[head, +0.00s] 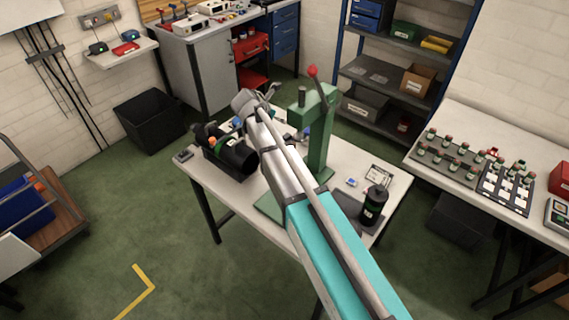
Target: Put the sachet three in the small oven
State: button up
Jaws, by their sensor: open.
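I cannot make out sachet three or a small oven for certain in the head view. A small pale card (380,174) and a tiny blue-and-white item (351,182) lie on the right of the middle table; their labels are too small to read. My arm reaches across this table from the lower right. My gripper (272,92) is at its far end, above the table's back-left part. It is small and partly hidden by my arm, open, with nothing seen in it.
The right bench (485,120) holds vial trays (447,157). A shelf rack (385,85) and a black bin (150,120) stand behind.

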notch_tip(320, 180, down, 21)
jog(key=b, duration=2)
jog(key=shift+f+b, duration=0.1)
jog(key=shift+b, duration=0.25)
jog(key=shift+b+x, duration=0.75)
jog(key=shift+x, duration=0.35)
jog(key=shift+w, duration=0.15)
jog(key=shift+b+x, duration=1.75)
jog(key=shift+x, duration=0.8)
jog(key=shift+w, duration=0.15)
